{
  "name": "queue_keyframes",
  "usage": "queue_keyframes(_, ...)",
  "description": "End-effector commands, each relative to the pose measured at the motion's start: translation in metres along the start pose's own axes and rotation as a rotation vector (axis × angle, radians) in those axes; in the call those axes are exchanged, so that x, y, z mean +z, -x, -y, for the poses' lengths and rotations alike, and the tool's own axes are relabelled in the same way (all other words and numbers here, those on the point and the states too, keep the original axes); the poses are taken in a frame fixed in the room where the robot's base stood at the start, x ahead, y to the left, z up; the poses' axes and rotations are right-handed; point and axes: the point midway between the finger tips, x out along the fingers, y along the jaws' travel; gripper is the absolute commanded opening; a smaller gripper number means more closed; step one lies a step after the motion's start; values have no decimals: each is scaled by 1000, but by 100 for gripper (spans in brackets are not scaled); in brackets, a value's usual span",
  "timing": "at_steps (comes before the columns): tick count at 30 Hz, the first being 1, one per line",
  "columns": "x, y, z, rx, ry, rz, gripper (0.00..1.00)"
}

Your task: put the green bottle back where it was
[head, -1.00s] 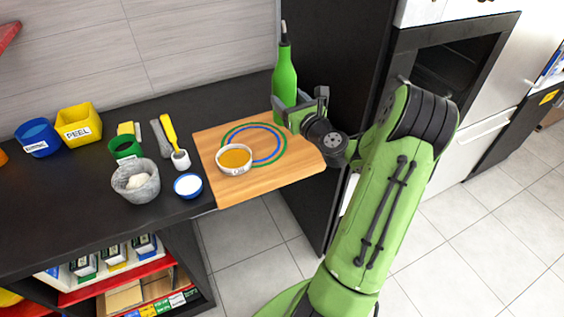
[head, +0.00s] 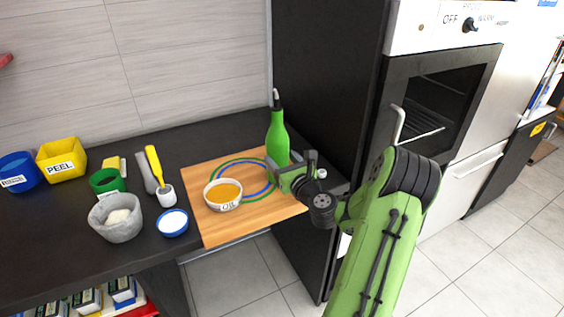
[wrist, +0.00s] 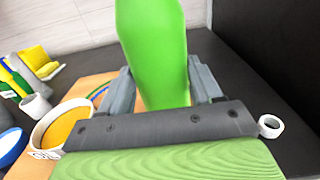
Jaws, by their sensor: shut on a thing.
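The green bottle (head: 277,138) stands upright at the right end of the wooden board (head: 222,233), by the tall dark cabinet. My gripper (head: 284,176) is around its lower part, coming from the front right. In the wrist view the bottle (wrist: 155,50) fills the space between the two grey fingers of my gripper (wrist: 158,88), which are shut on it. The bottle's base is hidden by the gripper, so I cannot tell whether it touches the board. A blue ring and a green ring (head: 219,170) are marked on the board.
A bowl of orange contents (head: 223,195) sits on the board, left of the bottle. A grey stone bowl (head: 116,218), a blue bowl (head: 172,222), a yellow PEEL bin (head: 62,160) and a green cup (head: 106,182) stand further left. A small white ring-shaped thing (wrist: 270,126) lies right of the gripper.

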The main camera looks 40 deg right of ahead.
Motion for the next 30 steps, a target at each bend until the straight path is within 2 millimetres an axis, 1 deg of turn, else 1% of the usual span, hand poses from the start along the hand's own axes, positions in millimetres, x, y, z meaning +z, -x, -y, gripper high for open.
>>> queue_keyframes(1, -2, 0, 0, 0, -1, 2, 0)
queue_keyframes(2, -2, 0, 0, 0, 0, -1, 68)
queue_keyframes(6, -2, 0, 0, 0, 0, -1, 89)
queue_keyframes(13, -1, 0, 0, 0, 0, 0, 89)
queue_keyframes(15, 2, 0, 0, 0, 0, 0, 89)
queue_keyframes(17, 0, 6, 1, -2, -1, -3, 89)
queue_keyframes(20, -2, 28, 2, -5, -5, -4, 89)
queue_keyframes(27, -3, 98, 2, -9, -5, -3, 89)
queue_keyframes(30, -1, 106, 3, -3, 8, 19, 89)
